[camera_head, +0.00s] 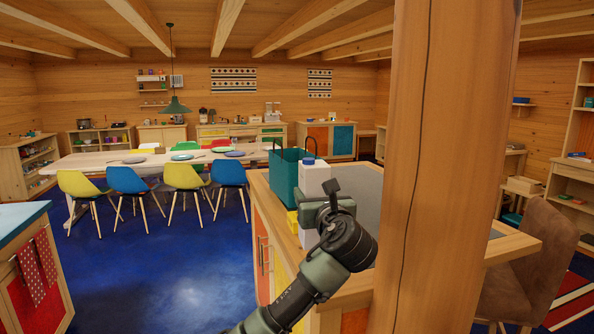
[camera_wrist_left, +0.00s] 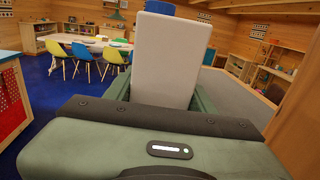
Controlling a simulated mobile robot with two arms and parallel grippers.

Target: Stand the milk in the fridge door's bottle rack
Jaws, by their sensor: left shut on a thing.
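The milk (camera_head: 314,178) is a white carton with a blue cap, upright in the head view in front of the kitchen counter. My left gripper (camera_head: 322,208) is shut on the milk and hides part of it. In the left wrist view the milk (camera_wrist_left: 170,62) stands tall between the fingers, its blue cap at the top edge. I cannot tell from these views whether its base touches anything. My right gripper is not in view. No fridge or bottle rack shows.
A teal bag (camera_head: 283,172) stands on the counter (camera_head: 258,190) behind the milk. A thick wooden post (camera_head: 445,170) rises close to the right of my left arm. A long table (camera_head: 110,162) with coloured chairs stands farther back. The blue floor (camera_head: 170,270) at left is clear.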

